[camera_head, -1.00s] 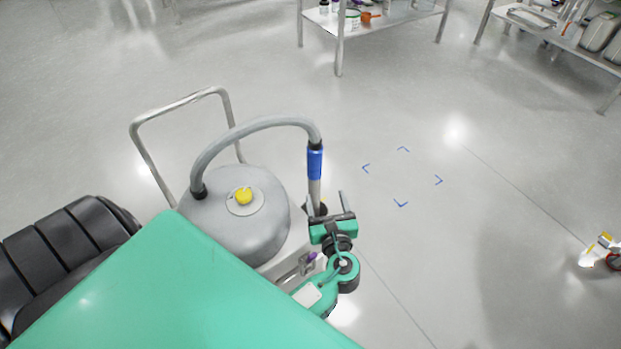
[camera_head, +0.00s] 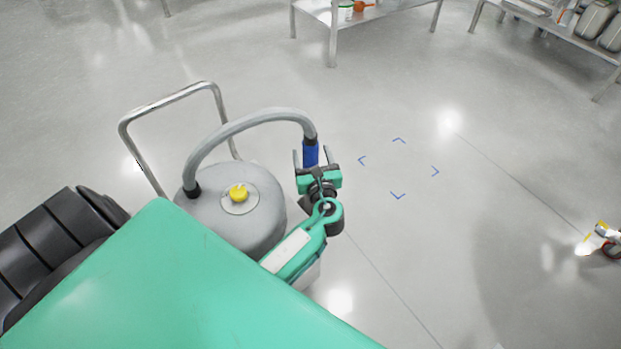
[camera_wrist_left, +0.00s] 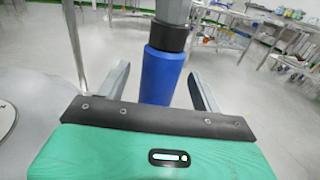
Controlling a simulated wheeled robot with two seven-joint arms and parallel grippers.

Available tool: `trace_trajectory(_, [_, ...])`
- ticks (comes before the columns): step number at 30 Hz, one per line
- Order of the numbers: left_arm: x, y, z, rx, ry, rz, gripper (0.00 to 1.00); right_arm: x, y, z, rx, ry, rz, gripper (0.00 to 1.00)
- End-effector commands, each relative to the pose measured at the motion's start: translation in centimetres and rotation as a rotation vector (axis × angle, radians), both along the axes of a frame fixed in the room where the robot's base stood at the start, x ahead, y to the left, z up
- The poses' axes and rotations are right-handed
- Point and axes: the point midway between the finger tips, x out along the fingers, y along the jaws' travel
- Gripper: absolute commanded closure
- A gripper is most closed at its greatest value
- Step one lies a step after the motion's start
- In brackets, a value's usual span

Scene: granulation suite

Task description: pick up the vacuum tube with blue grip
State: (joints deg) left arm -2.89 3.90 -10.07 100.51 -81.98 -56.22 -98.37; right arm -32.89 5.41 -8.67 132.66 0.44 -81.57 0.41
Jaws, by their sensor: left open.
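The vacuum tube is a grey hose (camera_head: 250,122) that arches from the grey vacuum drum (camera_head: 235,205) to an upright end with a blue grip (camera_head: 311,152). The blue grip also shows in the left wrist view (camera_wrist_left: 161,75), below a black collar. My left gripper (camera_head: 311,158) is open, with one finger on each side of the blue grip. In the left wrist view the left gripper (camera_wrist_left: 160,88) has gaps between both fingers and the grip. The lower part of the tube is hidden behind the gripper. My right gripper is not in view.
The vacuum has a yellow knob (camera_head: 238,193) and a metal push handle (camera_head: 165,105). Blue corner marks (camera_head: 398,195) lie on clear floor to the right. Metal shelving (camera_head: 365,22) stands at the back, and a white and yellow object (camera_head: 597,238) is at the far right.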

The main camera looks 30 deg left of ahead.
Motion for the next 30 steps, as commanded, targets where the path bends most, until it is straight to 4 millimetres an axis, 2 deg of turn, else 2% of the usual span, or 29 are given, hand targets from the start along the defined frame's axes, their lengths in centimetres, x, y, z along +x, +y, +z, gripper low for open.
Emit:
trace_trajectory(6, [2.4,2.4,0.0,0.001,0.000,0.000,0.33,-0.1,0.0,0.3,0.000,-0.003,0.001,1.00])
trace_trajectory(14, [2.7,2.7,0.0,0.001,0.001,0.000,0.33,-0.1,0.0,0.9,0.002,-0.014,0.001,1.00])
trace_trajectory(21, [2.7,2.7,0.0,0.000,0.000,0.000,0.80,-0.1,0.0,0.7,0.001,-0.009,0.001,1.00])
trace_trajectory(30, [2.7,2.7,0.2,0.000,-0.001,0.000,0.82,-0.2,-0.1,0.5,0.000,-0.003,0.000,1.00])
